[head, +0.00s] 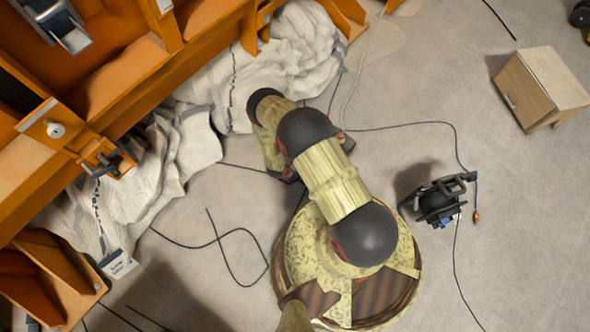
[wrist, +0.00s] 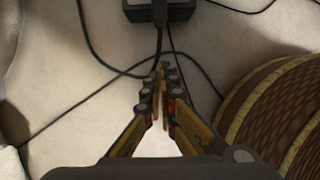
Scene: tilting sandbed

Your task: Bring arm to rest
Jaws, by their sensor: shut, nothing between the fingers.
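My arm shows in the head view, folded above my round base, with its black joints and yellow-patterned links. My gripper (wrist: 162,90) shows in the wrist view, with yellow and dark fingers whose tips meet. It is shut and holds nothing. It points over the pale floor, towards a dark box with a cable at the top of the wrist view. In the head view the gripper is hidden behind the arm.
An orange steel frame (head: 100,80) with crumpled white sheeting (head: 150,185) lies at left. Dark cables (head: 240,232) cross the floor. A black device (head: 437,203) stands right of my base, and a wooden cabinet (head: 540,90) at upper right. The dark box (wrist: 158,10) is near my fingertips.

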